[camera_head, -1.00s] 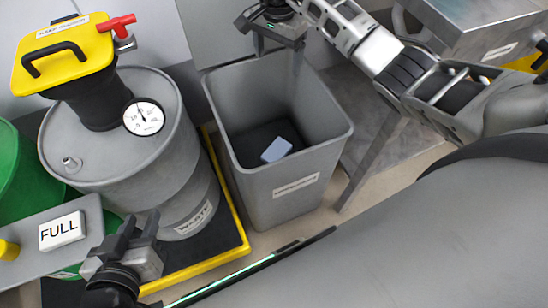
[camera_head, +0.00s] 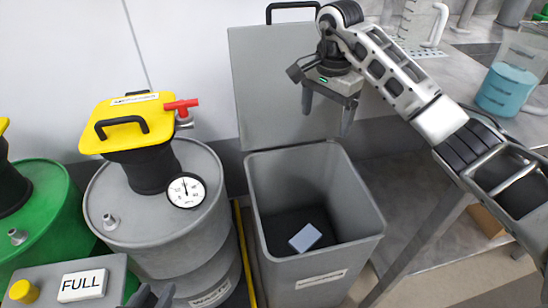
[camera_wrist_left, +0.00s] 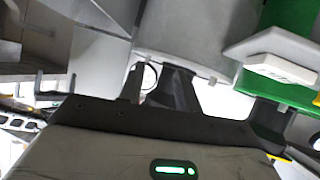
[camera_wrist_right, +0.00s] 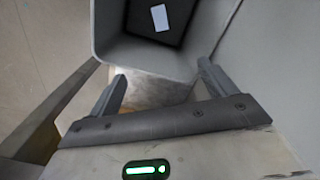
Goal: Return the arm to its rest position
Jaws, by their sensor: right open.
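My right gripper (camera_head: 328,114) is open and empty. It hangs with its fingers down, above and behind the grey bin (camera_head: 372,222), in front of the bin's raised lid (camera_head: 268,85). In the right wrist view its two fingers (camera_wrist_right: 165,85) stand wide apart with nothing between them. A pale blue-grey block (camera_head: 305,238) lies on the bin's dark floor; it also shows in the right wrist view (camera_wrist_right: 160,17). My left gripper (camera_head: 150,297) only just shows at the bottom edge, in front of the drum. In the left wrist view its fingers (camera_wrist_left: 160,88) look close together, but their gap is unclear.
A grey drum (camera_head: 150,225) with a yellow-topped funnel (camera_head: 128,118), red valve and round gauge (camera_head: 187,190) stands left of the bin. A green drum (camera_head: 45,215) and a FULL sign (camera_head: 83,285) are further left. A metal bench (camera_head: 425,185) with a blue-filled jug (camera_head: 506,90) is right.

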